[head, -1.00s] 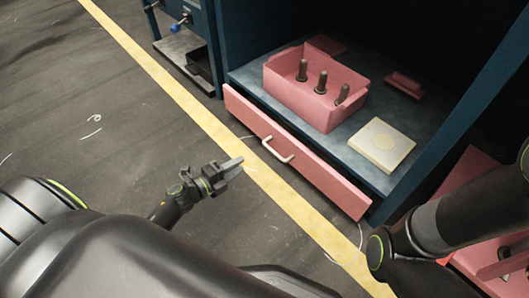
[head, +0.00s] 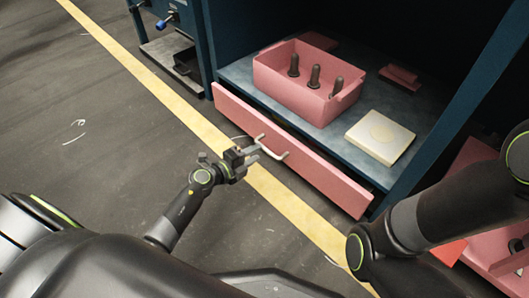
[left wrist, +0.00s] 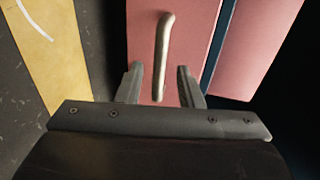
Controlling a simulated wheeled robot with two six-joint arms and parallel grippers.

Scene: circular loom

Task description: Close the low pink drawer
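The low pink drawer (head: 315,175) sits at the bottom of the blue cabinet, its front standing a little out from the frame. Its pale bar handle (head: 271,150) is at the middle of the front. My left gripper (head: 254,153) is open at the handle. In the left wrist view the handle (left wrist: 163,55) runs between the two open fingers (left wrist: 160,88), with its near end at fingertip level; no contact shows. The drawer front (left wrist: 195,30) lies behind it. My right gripper is out of view; only my right arm shows at the right.
On the shelf (head: 235,75) above the drawer stand a pink bin (head: 290,95) with several dark pegs and a cream block (head: 380,138). Another pink container (head: 490,250) is at the lower right. The floor with a yellow line (head: 185,115) is clear before the drawer.

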